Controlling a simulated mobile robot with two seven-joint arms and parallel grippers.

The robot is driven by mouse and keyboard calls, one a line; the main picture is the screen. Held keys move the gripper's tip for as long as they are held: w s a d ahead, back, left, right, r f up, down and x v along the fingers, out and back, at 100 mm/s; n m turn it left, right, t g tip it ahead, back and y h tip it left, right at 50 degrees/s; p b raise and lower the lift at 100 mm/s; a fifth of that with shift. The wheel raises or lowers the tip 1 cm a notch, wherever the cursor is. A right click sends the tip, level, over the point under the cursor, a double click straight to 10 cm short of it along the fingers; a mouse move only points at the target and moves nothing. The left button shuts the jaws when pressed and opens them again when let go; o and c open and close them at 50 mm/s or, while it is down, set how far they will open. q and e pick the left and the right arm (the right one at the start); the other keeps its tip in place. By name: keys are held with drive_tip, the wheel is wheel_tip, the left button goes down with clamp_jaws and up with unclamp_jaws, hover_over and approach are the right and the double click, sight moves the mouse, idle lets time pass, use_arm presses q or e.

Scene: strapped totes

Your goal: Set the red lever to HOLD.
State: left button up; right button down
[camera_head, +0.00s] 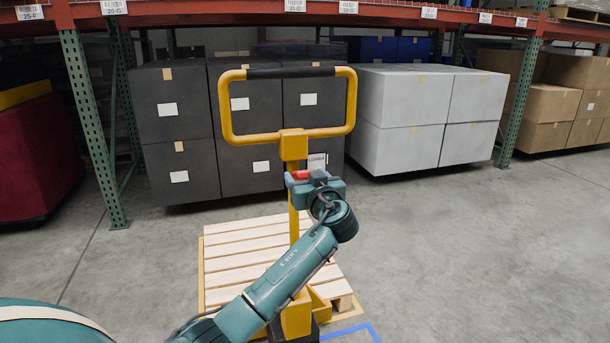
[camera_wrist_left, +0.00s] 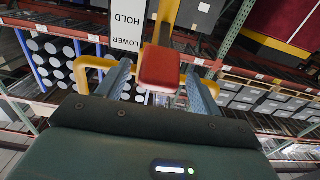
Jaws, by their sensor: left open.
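The red lever (camera_head: 300,175) is on the yellow post (camera_head: 294,147) of a hand pallet truck. In the left wrist view the red lever's knob (camera_wrist_left: 160,70) shows large between the two fingers of my left gripper (camera_wrist_left: 158,90). The fingers stand apart, one on each side of the knob, and are not closed on it. A white label (camera_wrist_left: 127,27) beside the lever reads HOLD and LOWER, upside down in that view. Part of the label (camera_head: 317,161) shows behind my wrist in the head view. I cannot tell which setting the lever is at. My right gripper is not in view.
A yellow loop handle (camera_head: 226,105) with a black grip tops the post. A wooden pallet (camera_head: 240,253) lies on the floor behind the post. Dark totes (camera_head: 172,110) and pale grey totes (camera_head: 405,105) stand under the rack. Floor at right is clear.

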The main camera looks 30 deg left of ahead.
use_arm(q)
drive_tip(key=shift+w+a, duration=0.5)
drive_tip(key=shift+a, duration=0.05)
drive_tip(key=shift+c, duration=0.4)
